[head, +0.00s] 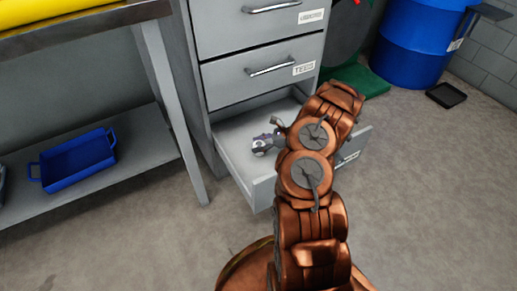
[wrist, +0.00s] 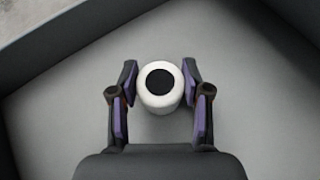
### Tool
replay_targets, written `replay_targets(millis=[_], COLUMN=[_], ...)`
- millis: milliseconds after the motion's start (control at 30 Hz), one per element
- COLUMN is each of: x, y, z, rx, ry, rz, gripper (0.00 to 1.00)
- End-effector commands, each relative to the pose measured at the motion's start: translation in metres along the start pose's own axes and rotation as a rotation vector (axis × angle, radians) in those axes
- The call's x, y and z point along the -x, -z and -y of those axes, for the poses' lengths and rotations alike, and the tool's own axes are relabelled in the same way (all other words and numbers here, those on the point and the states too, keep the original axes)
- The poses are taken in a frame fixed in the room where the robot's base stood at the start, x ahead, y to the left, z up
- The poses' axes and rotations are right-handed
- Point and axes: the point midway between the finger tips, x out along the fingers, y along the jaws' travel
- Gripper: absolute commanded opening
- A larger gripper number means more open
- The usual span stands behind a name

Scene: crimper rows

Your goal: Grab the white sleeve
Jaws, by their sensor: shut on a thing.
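The white sleeve (wrist: 160,106) is a short white cylinder with a dark round opening in its end. In the wrist view it sits between the two purple-padded fingers of my gripper (wrist: 159,92), which is shut on it. In the head view my gripper (head: 270,139) reaches down into the open drawer (head: 233,165), and a small white part of the sleeve (head: 259,145) shows at its tip. The grey drawer floor lies behind the sleeve. I cannot tell whether the sleeve touches the floor.
The drawer walls stand close around my gripper. Closed drawers (head: 262,70) are above it. A metal bench (head: 85,28) stands at the left, with a blue tray (head: 78,160) on its lower shelf. A blue barrel (head: 418,40) is at the back right. Open floor lies at the right.

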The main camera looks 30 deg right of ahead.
Motion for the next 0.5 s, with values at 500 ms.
replay_targets(millis=[500], x=[0.008], y=[-0.015], z=[0.001], rx=[0.002], ry=[0.002], rz=[0.001], gripper=[0.12])
